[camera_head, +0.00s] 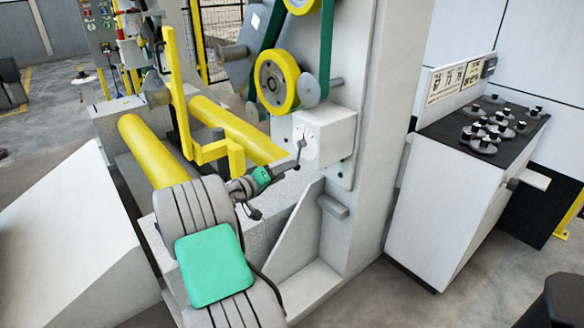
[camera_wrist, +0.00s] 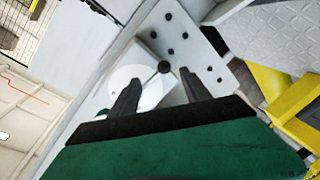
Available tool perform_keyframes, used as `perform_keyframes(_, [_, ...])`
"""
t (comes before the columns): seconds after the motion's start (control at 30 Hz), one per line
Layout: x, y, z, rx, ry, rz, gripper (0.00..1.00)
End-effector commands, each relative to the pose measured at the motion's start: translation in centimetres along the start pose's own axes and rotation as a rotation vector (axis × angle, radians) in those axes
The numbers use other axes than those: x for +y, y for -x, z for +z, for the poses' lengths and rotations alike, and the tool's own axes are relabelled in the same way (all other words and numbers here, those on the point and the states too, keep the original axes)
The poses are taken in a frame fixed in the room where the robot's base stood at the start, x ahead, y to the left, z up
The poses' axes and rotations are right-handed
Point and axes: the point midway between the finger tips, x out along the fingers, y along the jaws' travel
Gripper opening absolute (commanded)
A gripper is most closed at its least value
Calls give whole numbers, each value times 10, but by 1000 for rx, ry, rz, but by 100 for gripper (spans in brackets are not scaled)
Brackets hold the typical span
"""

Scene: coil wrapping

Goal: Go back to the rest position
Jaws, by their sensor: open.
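My gripper (camera_head: 284,172) is at the end of my grey arm, low in front of the wrapping machine's white box (camera_head: 336,134). In the wrist view my gripper (camera_wrist: 162,88) has its two dark fingers spread apart, with nothing held between them. Beyond the fingertips are a white disc (camera_wrist: 150,90) and a black round knob (camera_wrist: 165,67) on a white surface. In the head view a dark lever (camera_head: 301,147) stands out from the box face, just above the gripper. I cannot tell the exact gap between fingers and knob.
A yellow wheel (camera_head: 277,81) with a green belt is above. A white cabinet (camera_head: 440,215) with several black-knobbed pieces (camera_head: 486,137) stands right. Open floor (camera_head: 375,300) lies between.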

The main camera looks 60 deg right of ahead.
Motion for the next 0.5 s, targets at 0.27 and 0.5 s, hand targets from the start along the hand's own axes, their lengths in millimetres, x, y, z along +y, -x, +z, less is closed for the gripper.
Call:
perform_keyframes(0.27, [1,29,0,0,0,1,56])
perform_keyframes(0.5, [1,28,0,0,0,1,56])
